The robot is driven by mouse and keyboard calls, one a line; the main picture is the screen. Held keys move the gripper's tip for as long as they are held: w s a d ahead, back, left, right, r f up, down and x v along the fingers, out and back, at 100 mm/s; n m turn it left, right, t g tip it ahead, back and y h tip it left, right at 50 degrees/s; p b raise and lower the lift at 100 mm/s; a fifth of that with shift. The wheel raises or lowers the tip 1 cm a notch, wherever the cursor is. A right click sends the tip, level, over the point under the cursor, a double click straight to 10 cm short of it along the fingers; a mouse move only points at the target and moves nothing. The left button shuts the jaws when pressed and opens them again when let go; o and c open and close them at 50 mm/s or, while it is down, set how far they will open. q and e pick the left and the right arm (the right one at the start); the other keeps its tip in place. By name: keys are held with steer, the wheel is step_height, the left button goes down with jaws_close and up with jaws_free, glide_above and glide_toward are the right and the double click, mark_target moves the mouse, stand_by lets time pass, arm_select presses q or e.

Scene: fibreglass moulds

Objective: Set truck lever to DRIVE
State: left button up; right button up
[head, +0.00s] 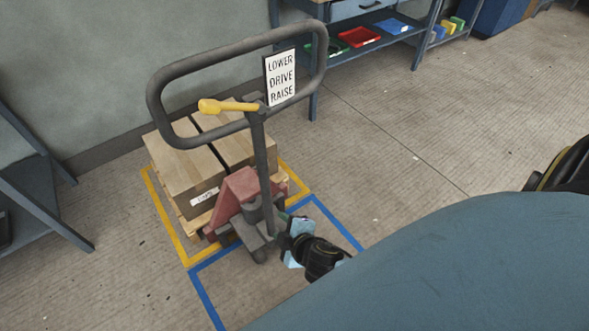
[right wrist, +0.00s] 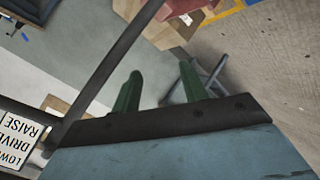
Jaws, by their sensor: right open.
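The pallet truck's grey loop handle (head: 235,45) stands upright on a post (head: 262,160) above its red body (head: 236,192). A yellow lever (head: 228,106) sits at the post's top, its knob to the left, roughly level. A white sign (head: 280,78) beside it reads LOWER, DRIVE, RAISE from top to bottom; I cannot tell which setting the lever is at. The sign also shows, partly cut off, in the right wrist view (right wrist: 18,140). My right gripper (head: 284,228) is low beside the post's base, below the lever. Its green fingers (right wrist: 160,76) are apart and empty.
Cardboard boxes (head: 195,165) on a pallet stand behind the truck inside yellow floor tape. Blue tape (head: 205,300) marks the floor in front. A shelf bench with a red tray (head: 359,37) is at the back; a grey rack (head: 45,190) is at left. Open floor lies right.

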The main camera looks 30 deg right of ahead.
step_height(320, 180, down, 7)
steer(key=s+d+m+g, duration=0.1)
steer(key=s+d, duration=0.1)
steer(key=shift+s+g+b, duration=0.3)
steer(key=shift+b, duration=0.15)
steer(key=shift+r, duration=0.1)
